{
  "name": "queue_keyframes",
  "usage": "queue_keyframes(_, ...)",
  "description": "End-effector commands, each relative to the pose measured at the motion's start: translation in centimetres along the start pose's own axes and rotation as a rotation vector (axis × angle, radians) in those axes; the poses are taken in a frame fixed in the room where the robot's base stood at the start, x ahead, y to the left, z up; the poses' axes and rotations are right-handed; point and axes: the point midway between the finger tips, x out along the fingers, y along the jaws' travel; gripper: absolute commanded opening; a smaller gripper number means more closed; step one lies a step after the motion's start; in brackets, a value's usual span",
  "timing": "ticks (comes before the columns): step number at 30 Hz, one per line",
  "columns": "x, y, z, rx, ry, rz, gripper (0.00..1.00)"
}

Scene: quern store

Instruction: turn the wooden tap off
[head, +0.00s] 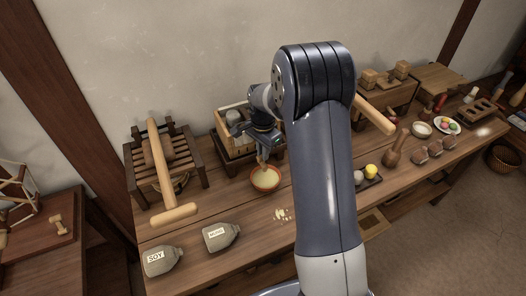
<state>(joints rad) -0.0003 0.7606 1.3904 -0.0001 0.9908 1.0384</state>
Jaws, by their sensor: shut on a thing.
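My gripper (263,143) is near the middle of the bench, pointing down just above an orange-rimmed bowl (257,187). The bowl holds something pale. On a board at the far left lies a small T-shaped wooden piece (58,224), which could also be a tap. How far any tap is turned cannot be seen.
A slatted wooden press (140,158) with a long bar stands left. Two labelled stone-grey bottles (160,261) (221,237) lie in front. A wooden crate (222,134) stands behind my gripper. My arm hides the bench's middle.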

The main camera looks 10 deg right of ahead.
Motion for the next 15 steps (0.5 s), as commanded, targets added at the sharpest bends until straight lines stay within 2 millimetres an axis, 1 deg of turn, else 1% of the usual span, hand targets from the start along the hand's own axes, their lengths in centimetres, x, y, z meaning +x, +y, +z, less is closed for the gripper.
queue_keyframes(6,-0.04,-0.05,-0.02,0.166,0.001,-0.002,0.0)
queue_keyframes(15,-0.05,-0.05,-0.02,0.307,0.001,-0.002,0.0)
